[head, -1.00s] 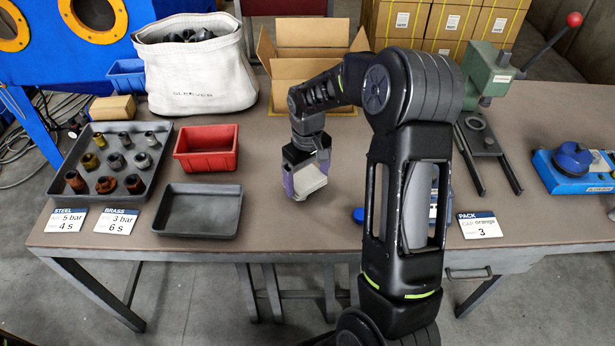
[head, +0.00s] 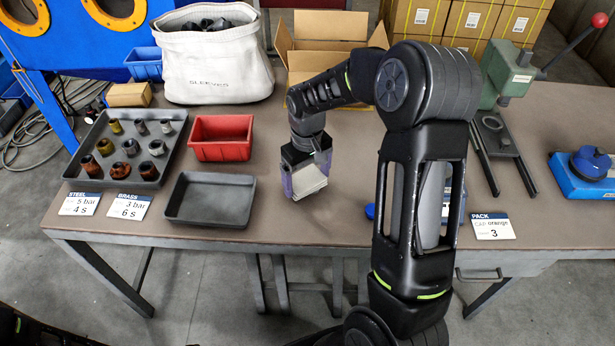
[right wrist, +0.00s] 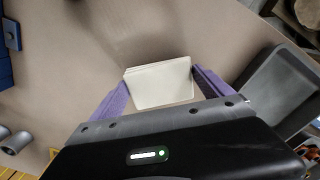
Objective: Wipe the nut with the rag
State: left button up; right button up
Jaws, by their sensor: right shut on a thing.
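My right gripper (head: 305,176) has purple fingers and is shut on a pale cream folded pad, the rag (head: 309,183), over the bare table right of the empty dark tray. In the right wrist view the rag (right wrist: 160,84) sits between the purple fingers (right wrist: 162,92). Several worn nut-like metal pieces, rusty, brassy and grey, stand in rows in a grey tray at the left; one is a rusty piece (head: 91,166) at the near left corner. I cannot tell which one is the task's nut. The right gripper is well apart from them. My left gripper is out of view.
The grey tray (head: 172,166) holds the metal pieces. A red bin (head: 221,150) and an empty dark tray (head: 210,203) lie between it and my right gripper. A white sack (head: 215,75) and an open carton (head: 315,64) stand behind. Bare table surrounds the gripper.

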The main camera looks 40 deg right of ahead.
aim_at(321, 174)
jog(key=shift+d, duration=2.2)
jog(key=shift+a, duration=2.2)
jog(key=shift+d, duration=2.2)
jog(key=shift+a, duration=2.2)
